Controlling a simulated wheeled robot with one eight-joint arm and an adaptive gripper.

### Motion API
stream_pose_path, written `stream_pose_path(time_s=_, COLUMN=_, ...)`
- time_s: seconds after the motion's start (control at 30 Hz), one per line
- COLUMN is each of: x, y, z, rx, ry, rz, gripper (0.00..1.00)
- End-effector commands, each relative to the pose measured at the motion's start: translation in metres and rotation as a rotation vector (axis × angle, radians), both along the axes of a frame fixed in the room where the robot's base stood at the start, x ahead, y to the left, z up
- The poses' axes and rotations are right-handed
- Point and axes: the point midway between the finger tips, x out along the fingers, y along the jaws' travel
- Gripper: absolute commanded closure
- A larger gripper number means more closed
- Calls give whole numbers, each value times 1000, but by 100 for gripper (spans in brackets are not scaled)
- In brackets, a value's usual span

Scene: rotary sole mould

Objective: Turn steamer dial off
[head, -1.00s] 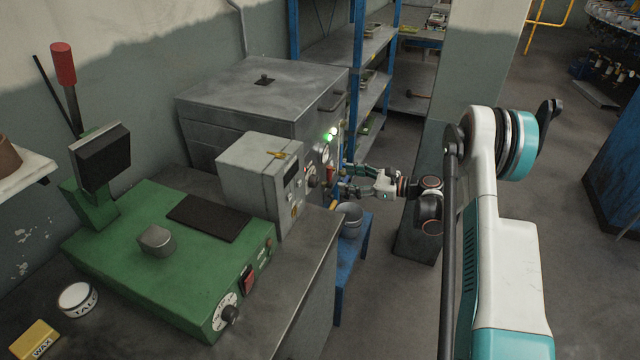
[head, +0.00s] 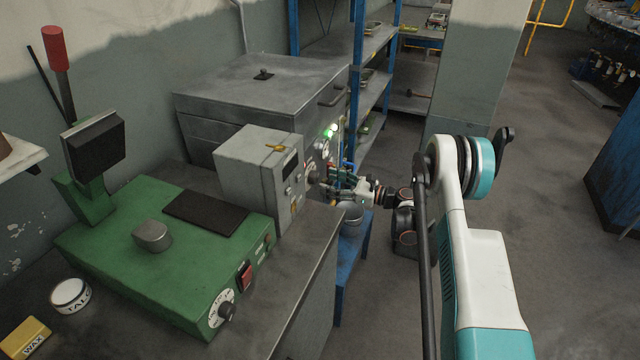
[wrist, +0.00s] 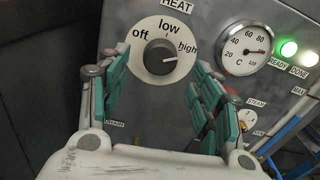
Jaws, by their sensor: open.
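The steamer (head: 250,100) is the grey metal box with a lid against the wall in the head view. Its dial (wrist: 160,57), marked HEAT with off, low and high, shows in the wrist view as a dark knob on a white disc. The pointer line on the knob is toward the high side. My gripper (wrist: 155,85) is open, its teal-padded fingers on either side of the dial in the picture, with nothing held. In the head view my gripper (head: 338,184) is close to the steamer's front panel. Whether the fingers touch the knob I cannot tell.
A temperature gauge (wrist: 245,50) and a lit green READY lamp (wrist: 288,49) sit right of the dial. A grey control box (head: 258,175) and a green press (head: 165,255) stand on the near bench. A bucket (head: 350,214) on a blue stand is below my gripper.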

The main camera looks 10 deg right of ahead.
Motion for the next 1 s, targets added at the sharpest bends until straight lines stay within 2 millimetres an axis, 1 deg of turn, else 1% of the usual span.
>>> stream_pose_path(time_s=0.03, x=6, y=8, z=-2, rx=0, ry=0, rz=2, gripper=41)
stream_pose_path(time_s=0.1, x=12, y=17, z=-2, rx=0, ry=0, rz=2, gripper=41)
stream_pose_path(time_s=0.3, x=23, y=32, z=-1, rx=0, ry=0, rz=0, gripper=41)
stream_pose_path(time_s=0.67, x=26, y=35, z=0, rx=0, ry=0, rz=-1, gripper=41)
stream_pose_path(time_s=0.77, x=26, y=35, z=0, rx=0, ry=0, rz=-1, gripper=61)
stream_pose_path(time_s=0.8, x=26, y=35, z=0, rx=0, ry=0, rz=-1, gripper=70)
stream_pose_path(time_s=0.87, x=26, y=35, z=0, rx=0, ry=0, rz=-1, gripper=84)
stream_pose_path(time_s=1.0, x=26, y=35, z=0, rx=0, ry=0, rz=-1, gripper=85)
